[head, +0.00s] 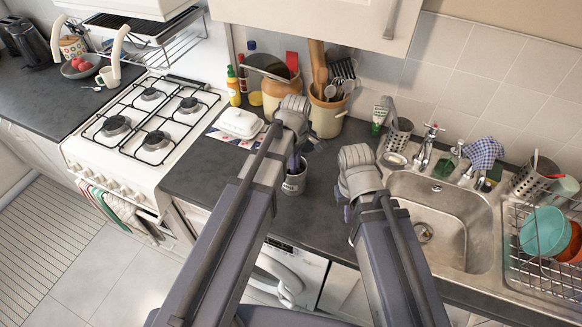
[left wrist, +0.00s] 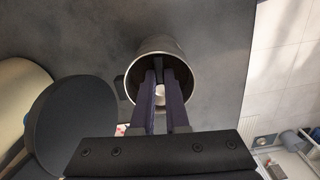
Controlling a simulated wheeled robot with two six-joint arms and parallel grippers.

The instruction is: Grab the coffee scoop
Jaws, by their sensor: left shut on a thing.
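A grey metal canister (head: 294,183) stands on the dark counter below my left gripper (head: 297,163). In the left wrist view the canister (left wrist: 168,50) is seen from above, and the fingers of my left gripper (left wrist: 164,78) reach into its mouth. They are close together, shut on a slim dark piece between them, which I take to be the handle of the coffee scoop (left wrist: 178,122). The scoop's bowl cannot be made out; a pale patch shows inside the canister. My right gripper (head: 347,213) hangs over the counter's front, left of the sink; its finger gap is not clear.
A utensil crock (head: 327,118) and a lidded butter dish (head: 239,123) stand behind my left gripper. The sink (head: 440,225) is to the right, the stove (head: 140,125) to the left. Bare counter (head: 215,182) lies left of the canister.

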